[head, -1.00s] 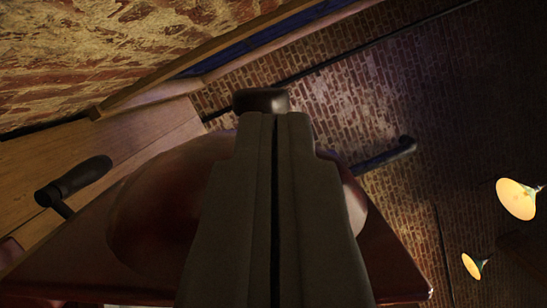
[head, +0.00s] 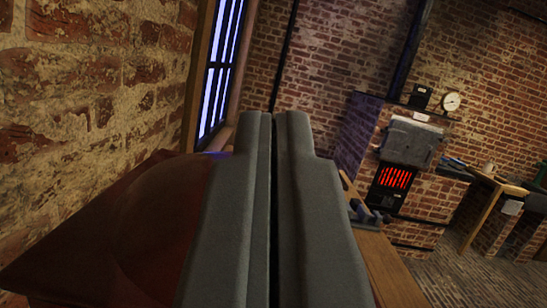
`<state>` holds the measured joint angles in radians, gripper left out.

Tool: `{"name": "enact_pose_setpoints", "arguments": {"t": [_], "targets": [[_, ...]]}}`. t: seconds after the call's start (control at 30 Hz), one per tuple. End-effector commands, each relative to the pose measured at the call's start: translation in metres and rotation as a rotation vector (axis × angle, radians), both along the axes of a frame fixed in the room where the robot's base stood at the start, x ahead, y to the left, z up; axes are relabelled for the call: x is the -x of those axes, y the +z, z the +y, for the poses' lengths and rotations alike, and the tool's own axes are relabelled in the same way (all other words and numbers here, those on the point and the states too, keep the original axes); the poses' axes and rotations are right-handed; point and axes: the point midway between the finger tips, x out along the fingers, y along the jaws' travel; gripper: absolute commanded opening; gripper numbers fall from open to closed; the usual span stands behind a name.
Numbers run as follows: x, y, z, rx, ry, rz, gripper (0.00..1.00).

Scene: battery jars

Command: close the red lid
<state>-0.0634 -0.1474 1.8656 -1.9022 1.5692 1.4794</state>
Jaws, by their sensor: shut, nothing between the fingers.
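The dark red lid (head: 105,235) fills the lower left of the head view. It has a raised, rounded middle and a flatter rim, and it looks tilted. My gripper (head: 272,118) is shut and empty, with its two grey fingers side by side in the centre of the view. The fingers overlap the lid's right part and hide it. I cannot tell whether they touch it. What the lid belongs to is not clear in this view.
A rough brick wall (head: 75,90) stands close on the left, with a barred window (head: 217,65) beside it. A wooden bench top (head: 385,270) runs on the right. A brick furnace with a glowing grate (head: 394,177) stands farther back, with open floor (head: 480,275) before it.

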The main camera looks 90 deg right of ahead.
Motion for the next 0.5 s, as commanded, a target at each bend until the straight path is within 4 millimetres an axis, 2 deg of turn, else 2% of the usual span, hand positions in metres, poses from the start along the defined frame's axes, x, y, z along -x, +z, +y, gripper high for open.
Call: {"name": "enact_pose_setpoints", "arguments": {"t": [0.5], "targets": [[0.010, -0.019, 0.000, 0.000, -0.001, 0.008, 0.00]]}}
